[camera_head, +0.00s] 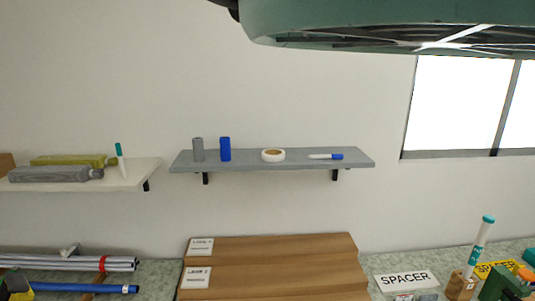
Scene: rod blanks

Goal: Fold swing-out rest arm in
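I cannot make out a swing-out rest arm for certain in the head view. At the lower left, a bundle of grey rods (55,263) with a red band lies on the speckled bench. A blue rod (75,288) lies in front of it, over a brown strip. A green and yellow part (14,284) at the left edge is cut off, and I cannot tell what it is. My gripper is not in view.
A stepped wooden board (285,262) with two label cards stands mid-bench. A SPACER card (406,280) and a marker (481,245) in a wooden block are at right. A grey wall shelf (250,164) holds small items. A large teal body (390,22) blocks the top right.

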